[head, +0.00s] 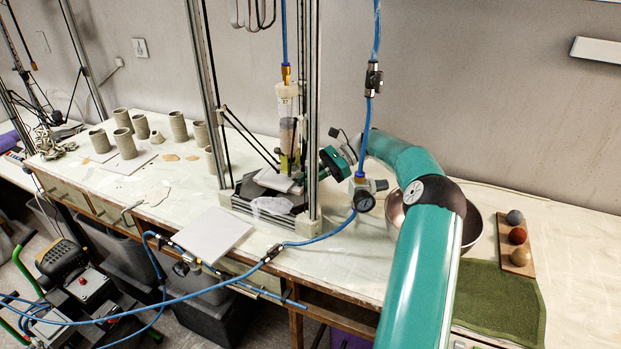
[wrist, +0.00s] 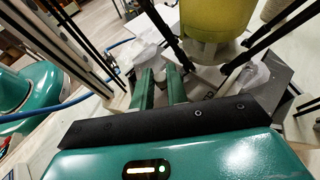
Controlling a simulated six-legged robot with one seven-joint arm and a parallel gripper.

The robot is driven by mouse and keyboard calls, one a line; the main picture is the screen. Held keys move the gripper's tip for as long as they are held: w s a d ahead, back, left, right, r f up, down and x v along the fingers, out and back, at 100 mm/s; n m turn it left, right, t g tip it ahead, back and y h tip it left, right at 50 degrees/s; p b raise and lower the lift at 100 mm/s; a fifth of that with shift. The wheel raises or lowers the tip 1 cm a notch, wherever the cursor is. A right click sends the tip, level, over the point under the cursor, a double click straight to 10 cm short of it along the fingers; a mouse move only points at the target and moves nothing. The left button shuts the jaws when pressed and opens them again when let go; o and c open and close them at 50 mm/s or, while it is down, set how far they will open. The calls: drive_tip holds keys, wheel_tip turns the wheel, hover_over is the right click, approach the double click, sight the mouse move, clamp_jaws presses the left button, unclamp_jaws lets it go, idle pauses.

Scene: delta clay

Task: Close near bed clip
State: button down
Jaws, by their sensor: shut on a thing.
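The printer bed (head: 240,205) sits at the foot of the tall delta frame, with a pale slab (head: 274,180) on it. My gripper (head: 304,186) reaches in from the right between the frame posts, low over the bed's right side. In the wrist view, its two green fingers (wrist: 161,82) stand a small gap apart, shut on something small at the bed. The near bed clip is not clearly visible; the fingertips and clutter hide it. The yellowish clay tube (wrist: 215,20) hangs just beyond the fingers.
Frame posts (head: 312,100) and thin black rods stand close around my gripper. Crumpled clear plastic (head: 270,206) lies at the bed's front. A blue hose (head: 330,236) crosses the table front. A metal bowl (head: 470,228) stands right; clay cups (head: 125,143) stand left.

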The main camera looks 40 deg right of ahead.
drive_tip(key=c, duration=1.7)
unclamp_jaws()
drive_tip(key=shift+d, duration=0.15)
drive_tip(key=shift+v, duration=3.65)
drive_tip(key=shift+r, duration=0.1)
